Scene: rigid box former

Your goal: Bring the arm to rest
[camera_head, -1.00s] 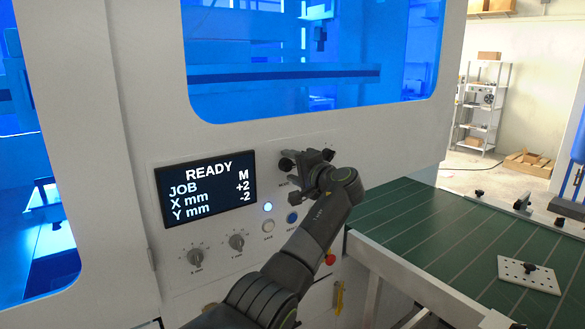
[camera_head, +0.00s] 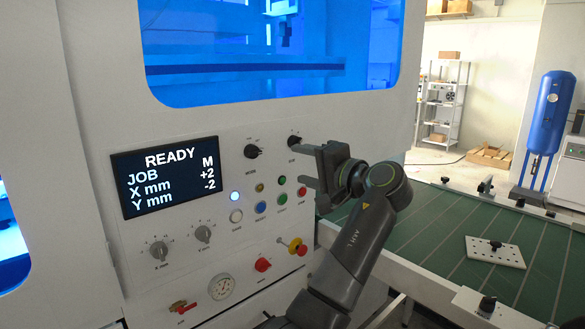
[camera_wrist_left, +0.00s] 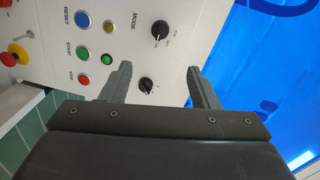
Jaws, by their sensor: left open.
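My left gripper (camera_head: 300,165) is open and empty in front of the right edge of the control panel, with its arm rising from below. In the left wrist view its two fingers (camera_wrist_left: 160,68) are spread apart, pointing toward the panel. A black rotary knob (camera_wrist_left: 146,85) shows between them, nearer the left finger; I cannot tell how far off it is. The mode knob (camera_wrist_left: 160,30) lies beyond the fingertips. In the head view the gripper appears just below the upper right knob (camera_head: 294,141). My right gripper is not in view.
The panel has a screen (camera_head: 170,176) reading READY, JOB M, X +2, Y -2, coloured buttons, a red knob (camera_head: 263,265) and a gauge (camera_head: 221,287). A green conveyor table (camera_head: 425,230) with a white perforated plate (camera_head: 496,251) stands right. A blue tank (camera_head: 549,112) stands behind.

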